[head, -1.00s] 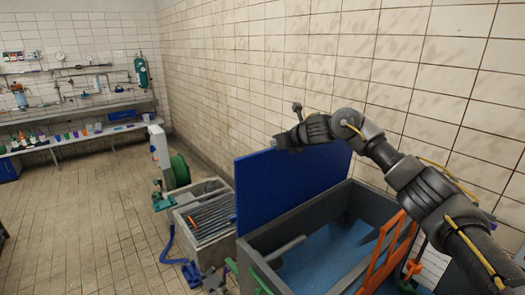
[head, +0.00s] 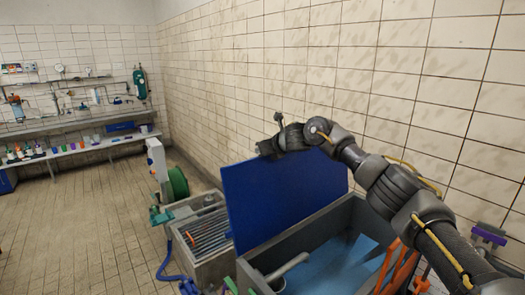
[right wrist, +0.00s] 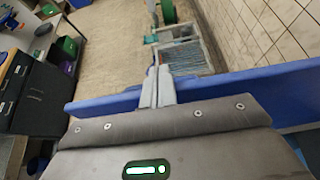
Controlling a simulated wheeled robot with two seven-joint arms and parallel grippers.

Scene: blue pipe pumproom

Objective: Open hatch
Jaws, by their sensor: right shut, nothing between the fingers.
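The hatch is a flat blue lid (head: 285,190) raised steeply at the far side of an open grey bin (head: 320,228) with a blue inside. The lid's edge crosses the right wrist view (right wrist: 235,85). My right gripper (head: 263,148) is at the lid's top edge, left of its middle, with its arm reaching over the bin from the right. In the right wrist view its fingers (right wrist: 160,88) are together, with nothing between them, and overlap the lid's edge. Whether they touch it is unclear. My left gripper is out of view.
A grey handle-like bar (head: 288,267) and an orange frame (head: 397,265) are at the bin's near part. A grated tank (head: 205,237) and a green reel (head: 177,183) stand behind the lid. The tiled wall is close on the right. Floor at left is clear.

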